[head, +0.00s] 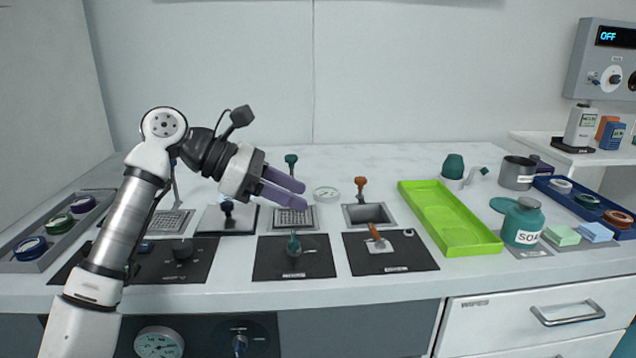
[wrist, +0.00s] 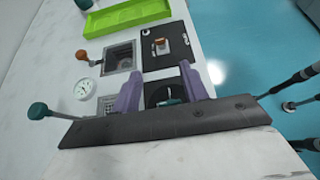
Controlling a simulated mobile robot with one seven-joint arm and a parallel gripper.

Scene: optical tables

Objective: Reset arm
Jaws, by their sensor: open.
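My gripper (head: 284,188) is raised above the white counter (head: 345,160), in front of the back wall. Its two purple fingers point to the right and are apart, with nothing between them. In the wrist view my gripper (wrist: 160,90) also shows open and empty, with the counter and its fittings below. My white and grey arm rises from the lower left of the head view and bends at the top.
Black panels with a teal knob (head: 294,245) and an orange lever (head: 375,233) lie below. A green tray (head: 448,220), a teal soap jar (head: 522,225) and a mug (head: 517,172) stand right. A grey tray (head: 30,262) holds several rings at left.

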